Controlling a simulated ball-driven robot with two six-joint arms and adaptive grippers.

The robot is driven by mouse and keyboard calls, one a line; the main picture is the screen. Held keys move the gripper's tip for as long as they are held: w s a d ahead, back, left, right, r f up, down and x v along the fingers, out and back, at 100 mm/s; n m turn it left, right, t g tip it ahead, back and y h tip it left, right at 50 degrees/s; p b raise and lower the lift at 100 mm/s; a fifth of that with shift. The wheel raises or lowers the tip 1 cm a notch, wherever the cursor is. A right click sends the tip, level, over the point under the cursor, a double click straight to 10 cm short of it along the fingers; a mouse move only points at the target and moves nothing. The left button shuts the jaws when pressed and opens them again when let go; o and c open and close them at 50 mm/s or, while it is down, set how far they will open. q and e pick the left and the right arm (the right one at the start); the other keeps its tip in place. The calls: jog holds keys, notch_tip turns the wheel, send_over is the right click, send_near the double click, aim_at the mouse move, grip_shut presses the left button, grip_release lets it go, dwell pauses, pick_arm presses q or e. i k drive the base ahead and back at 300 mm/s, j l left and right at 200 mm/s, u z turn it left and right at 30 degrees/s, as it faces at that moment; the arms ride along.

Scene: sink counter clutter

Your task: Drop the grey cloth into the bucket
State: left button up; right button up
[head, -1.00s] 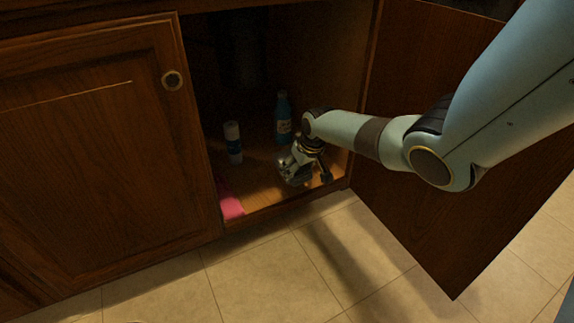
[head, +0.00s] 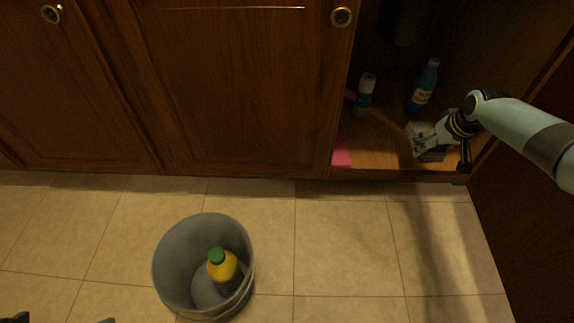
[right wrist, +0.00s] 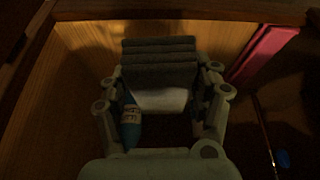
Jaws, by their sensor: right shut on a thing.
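The grey cloth (right wrist: 160,62) is a folded, ribbed dark grey bundle in the right wrist view. My right gripper (right wrist: 165,88) has its fingers on both sides of it and is shut on it. In the head view my right gripper (head: 422,146) is low inside the open cabinet, near its front edge, and covers most of the cloth. The grey bucket (head: 180,258) stands upright on the floor, left of and nearer than the gripper. A yellow bottle with a green cap (head: 223,268) is in it. Dark tips at the bottom left may be my left gripper; its state is unclear.
A blue bottle (head: 424,90) and a white-and-blue container (head: 365,94) stand deeper in the cabinet. A pink item (head: 341,152) lies at the cabinet's left front. The open door (head: 520,220) is at right. The tiled floor between cabinet and bucket is clear.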

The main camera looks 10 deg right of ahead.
aim_at(203, 291)
jog(key=j+z, duration=0.15)
jog(key=j, duration=0.55)
jog(key=k+j+z, duration=0.15)
jog(key=j, duration=0.5)
